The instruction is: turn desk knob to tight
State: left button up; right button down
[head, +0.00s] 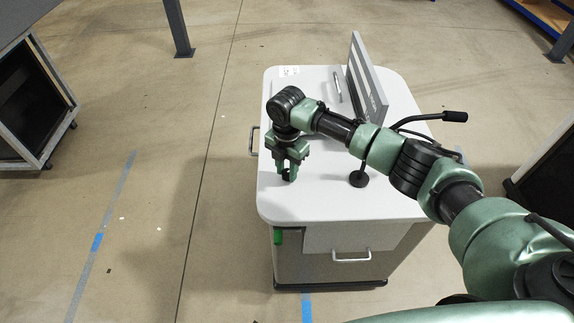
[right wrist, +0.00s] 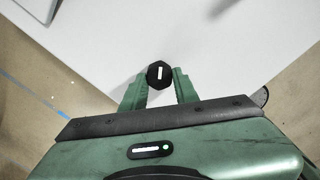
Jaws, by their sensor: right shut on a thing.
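The desk knob is a small black knob (right wrist: 158,74) with a short white mark on its top, seen in the right wrist view between my fingertips. In the head view the knob (head: 287,176) shows as a dark spot on the white desk top (head: 330,202), near its left front part. My right gripper (head: 289,170) points down at the desk and is shut on the knob. In the right wrist view its two green fingers (right wrist: 158,84) flank the knob. The white mark runs nearly along the picture's vertical. My left gripper is out of view.
A grey upright panel (head: 368,80) stands at the back right of the desk. A small pen-like object (head: 337,88) lies left of it. A black stand with a round base (head: 358,179) is right of my gripper. The desk's front area is clear.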

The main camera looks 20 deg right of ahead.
jog(key=m+p, duration=0.3)
jog(key=m, duration=0.2)
jog(key=shift+a+r+m+p, duration=0.1)
jog(key=shift+r+m+p, duration=0.1)
jog(key=shift+m+p, duration=0.15)
jog(key=m+p, duration=0.3)
jog(key=m, duration=0.3)
jog(key=shift+w, duration=0.2)
jog(key=m+p, duration=0.2)
jog(key=m, duration=0.2)
jog(key=shift+w, duration=0.1)
jog(key=m+p, duration=0.1)
jog(key=m, duration=0.2)
jog(key=shift+m+p, duration=0.25)
jog(key=shift+p, duration=0.05)
jog(key=m, duration=0.2)
jog(key=m+p, duration=0.1)
jog(key=m, duration=0.2)
jog(key=shift+w+d+p, duration=0.15)
jog(key=shift+d+p, duration=0.05)
jog(key=shift+p, duration=0.1)
jog(key=shift+m, duration=0.4)
jog(key=c, duration=1.1)
grip_release()
jog(key=shift+o, duration=0.2)
jog(key=shift+f, duration=0.1)
